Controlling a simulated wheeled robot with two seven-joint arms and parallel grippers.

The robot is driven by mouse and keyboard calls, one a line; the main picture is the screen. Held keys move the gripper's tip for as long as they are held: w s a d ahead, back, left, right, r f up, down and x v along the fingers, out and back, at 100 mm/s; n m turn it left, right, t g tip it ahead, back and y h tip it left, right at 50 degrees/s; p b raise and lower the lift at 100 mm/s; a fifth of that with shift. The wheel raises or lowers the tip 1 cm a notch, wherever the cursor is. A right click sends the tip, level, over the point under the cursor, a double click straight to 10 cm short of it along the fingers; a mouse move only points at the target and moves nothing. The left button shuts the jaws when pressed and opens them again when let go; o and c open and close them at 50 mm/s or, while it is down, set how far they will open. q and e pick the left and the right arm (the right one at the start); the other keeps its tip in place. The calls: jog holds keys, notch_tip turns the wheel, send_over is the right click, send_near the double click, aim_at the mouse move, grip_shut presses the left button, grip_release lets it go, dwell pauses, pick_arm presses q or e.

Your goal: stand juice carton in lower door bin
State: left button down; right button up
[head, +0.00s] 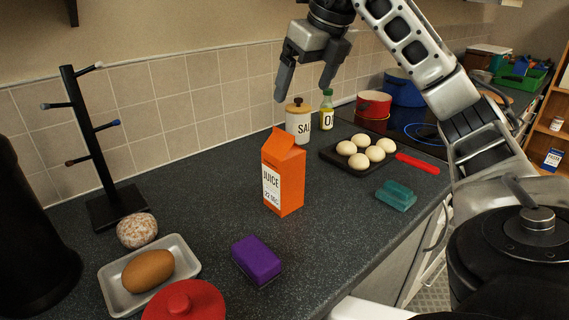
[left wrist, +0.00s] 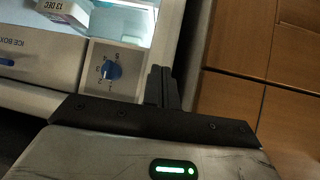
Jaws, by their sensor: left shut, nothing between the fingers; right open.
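The orange juice carton (head: 284,178) stands upright on the dark counter in the head view, its label facing the front left. My right gripper (head: 306,82) is open and empty, above and a little behind the carton, fingers pointing down, touching nothing. My left gripper (left wrist: 162,88) is shut and empty in the left wrist view, close to an open, lit fridge compartment (left wrist: 130,22). A blue dial (left wrist: 110,70) and an ICE BOX panel (left wrist: 35,55) show there. I cannot make out the lower door bin in either view.
A salt jar (head: 298,122), an oil bottle (head: 326,110) and a tray of white buns (head: 340,162) stand behind the carton. A purple sponge (head: 257,260) and a teal block (head: 396,196) lie nearer. Wooden cabinets (left wrist: 265,75) flank the fridge.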

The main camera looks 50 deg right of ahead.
jog(key=b, duration=0.2)
send_near(281, 140)
jog(key=f, duration=0.1)
jog(key=w+d+f, duration=0.1)
jog(key=f, duration=0.1)
jog(key=w+f, duration=0.1)
jog(key=f, duration=0.1)
jog(key=shift+w+d, duration=0.15)
jog(key=shift+d, duration=0.2)
jog(key=x, duration=0.5)
jog(key=shift+w+a+f+p, duration=0.15)
jog(key=shift+a+p, duration=0.2)
jog(key=shift+p, duration=0.05)
jog(key=shift+f, duration=0.15)
jog(key=c, duration=1.8)
jog(key=shift+w, duration=0.1)
grip_shut()
pick_arm(q)
jog(key=shift+w+d+f, duration=0.2)
jog(key=shift+w+f, duration=0.05)
jog(key=shift+w, duration=0.05)
pick_arm(e)
jog(key=shift+r, duration=0.2)
